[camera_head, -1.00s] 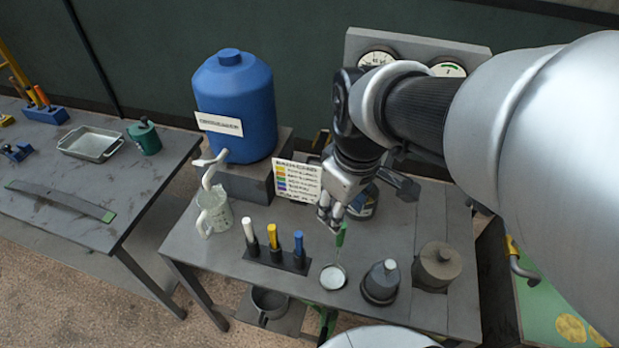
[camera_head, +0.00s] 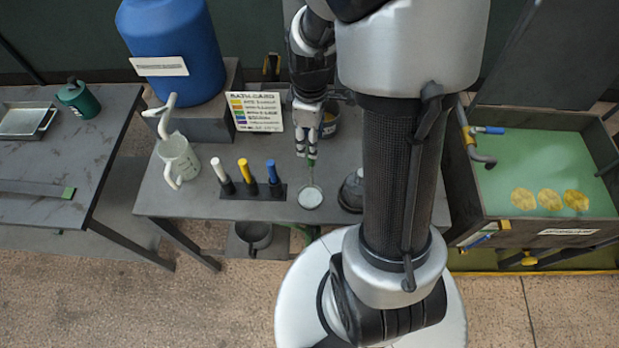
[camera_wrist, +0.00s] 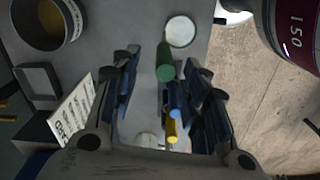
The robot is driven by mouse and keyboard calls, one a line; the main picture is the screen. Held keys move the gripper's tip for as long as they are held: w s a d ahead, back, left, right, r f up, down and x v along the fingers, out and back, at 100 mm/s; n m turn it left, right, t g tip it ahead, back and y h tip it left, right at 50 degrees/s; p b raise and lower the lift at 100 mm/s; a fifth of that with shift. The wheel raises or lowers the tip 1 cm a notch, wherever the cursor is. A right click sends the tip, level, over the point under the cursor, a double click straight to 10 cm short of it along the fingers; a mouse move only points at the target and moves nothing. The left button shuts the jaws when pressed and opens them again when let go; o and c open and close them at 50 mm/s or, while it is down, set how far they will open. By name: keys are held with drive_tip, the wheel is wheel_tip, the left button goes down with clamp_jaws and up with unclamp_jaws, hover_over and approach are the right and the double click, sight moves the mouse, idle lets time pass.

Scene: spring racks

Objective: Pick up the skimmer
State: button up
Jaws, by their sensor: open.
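The skimmer has a green handle (camera_head: 312,161) and a round pale head (camera_head: 311,197). It is on the grey workbench (camera_head: 250,209), with the head toward the front edge. My gripper (camera_head: 307,148) is at the handle's far end, pointing down. In the wrist view the green handle (camera_wrist: 165,62) lies between the two spread fingers of my gripper (camera_wrist: 164,82), close to their tips. The round head (camera_wrist: 180,31) lies beyond it. My gripper is open and holds nothing. Whether a finger touches the handle I cannot tell.
A black rack with white, yellow and blue handles (camera_head: 274,172) stands left of the skimmer. A dark lidded pot (camera_head: 352,190) is close on its right. A bath card (camera_head: 258,112), a speckled jug (camera_head: 177,160) and a blue drum (camera_head: 175,45) stand behind and left.

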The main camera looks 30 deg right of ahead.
drive_tip(key=f, duration=0.2)
drive_tip(key=f+b, duration=0.1)
drive_tip(key=f, duration=0.2)
drive_tip(key=shift+s+a+f+b, duration=0.1)
drive_tip(key=shift+s+f+b, duration=0.2)
drive_tip(key=shift+s+f, duration=0.1)
drive_tip(key=shift+w+f, duration=0.1)
drive_tip(key=shift+f, duration=0.3)
drive_tip(key=shift+c, duration=0.5)
clamp_jaws()
